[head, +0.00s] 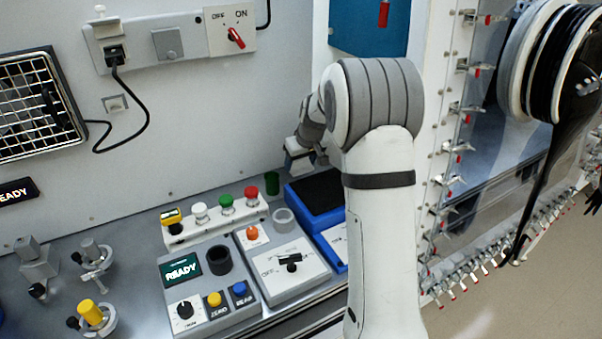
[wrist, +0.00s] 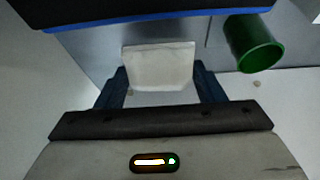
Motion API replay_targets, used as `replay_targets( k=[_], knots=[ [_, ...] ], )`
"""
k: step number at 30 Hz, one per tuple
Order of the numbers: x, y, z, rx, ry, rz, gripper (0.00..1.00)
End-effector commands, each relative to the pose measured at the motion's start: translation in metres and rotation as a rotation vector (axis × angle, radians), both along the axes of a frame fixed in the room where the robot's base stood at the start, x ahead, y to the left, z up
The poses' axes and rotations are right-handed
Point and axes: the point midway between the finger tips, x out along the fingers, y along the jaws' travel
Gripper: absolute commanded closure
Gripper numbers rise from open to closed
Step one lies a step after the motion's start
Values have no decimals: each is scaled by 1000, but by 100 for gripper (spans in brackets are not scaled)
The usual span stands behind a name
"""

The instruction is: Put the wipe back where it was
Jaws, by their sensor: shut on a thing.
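The wipe (wrist: 158,65) is a white, roughly rectangular piece between the two dark blue fingers in the wrist view. My gripper (wrist: 160,78) is shut on it. The wipe is held beside the blue-edged tray (wrist: 165,23) and left of a green cup (wrist: 254,44). I cannot tell whether the wipe touches the surface below. In the head view my gripper (head: 301,158) is low near the back wall, just behind the blue tray (head: 335,211) with its black pad. My arm partly covers that area, and the wipe is not clearly visible there.
The green cup (head: 272,184) stands left of the tray. A grey ring (head: 284,220), a row of push buttons (head: 226,201) and control boxes (head: 290,268) fill the bench to the left. The back wall (head: 210,120) is close behind my gripper.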

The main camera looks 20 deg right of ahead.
Motion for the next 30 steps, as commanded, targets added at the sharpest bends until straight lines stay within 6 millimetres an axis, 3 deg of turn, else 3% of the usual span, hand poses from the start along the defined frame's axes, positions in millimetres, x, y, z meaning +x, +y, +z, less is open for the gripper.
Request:
replay_targets(
  k=[10,24,25,30],
  knots=[
    [-1,0,-39,0,2,0,66],
    [0,0,-47,-1,0,1,66],
    [0,0,-46,-1,0,1,36],
    [-1,0,-47,0,2,0,22]
  ],
)
